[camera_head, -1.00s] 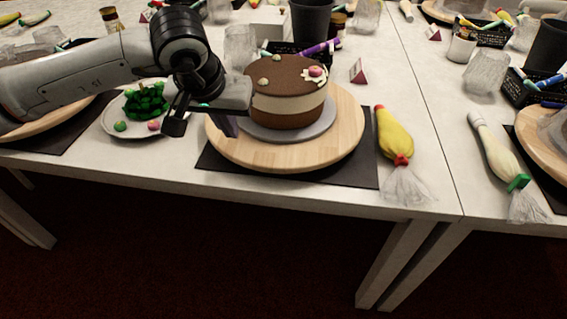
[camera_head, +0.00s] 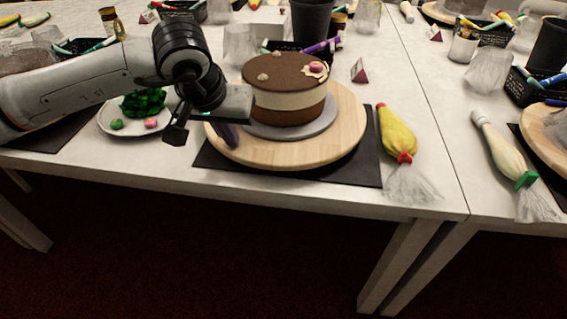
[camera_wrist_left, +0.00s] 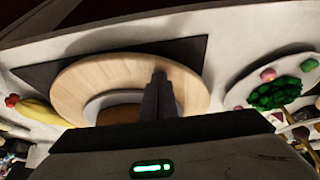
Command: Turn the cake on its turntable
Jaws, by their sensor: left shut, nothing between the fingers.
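The cake (camera_head: 285,98) is brown on top and bottom with a cream band. A pink flower and small pale decorations are on its top. It stands on a grey disc (camera_head: 297,133) on the round wooden turntable (camera_head: 345,140). My left gripper (camera_head: 228,138) is shut and empty at the turntable's left side, beside the cake. In the left wrist view its fingers (camera_wrist_left: 160,92) overlap the wooden board near its rim. I cannot tell whether they touch it. The cake is mostly hidden there behind the gripper body. My right gripper is not in view.
A dark mat (camera_head: 366,174) lies under the turntable. A yellow piping bag (camera_head: 397,135) lies to its right. A plate (camera_head: 112,119) with green and pink decorations is at the left, near my left arm. A black cup (camera_head: 311,25) and a glass (camera_head: 240,45) stand behind the cake.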

